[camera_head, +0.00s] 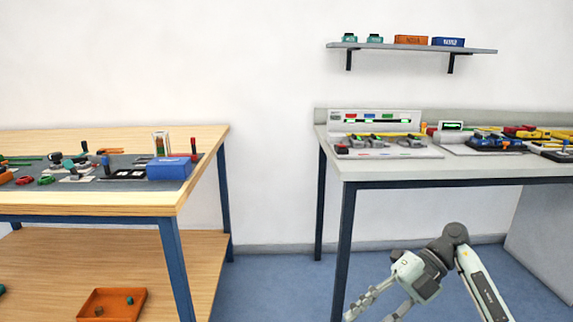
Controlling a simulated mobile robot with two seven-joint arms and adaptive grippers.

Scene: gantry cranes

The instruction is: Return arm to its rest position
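My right gripper (370,308) hangs low in the head view, in front of the right table and below its top. Its arm comes in from the bottom right, bends at a dark joint and points down to the left. Its two fingers are spread apart with nothing seen between them. The fingertips are close to the bottom edge of the picture. My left arm and gripper are not in view.
A grey-topped table (375,170) with dark blue legs holds devices at right. A wooden table (130,202) at left carries small parts and a blue box (169,168); an orange tray (112,304) sits on its lower shelf. Blue floor (275,275) lies open between them.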

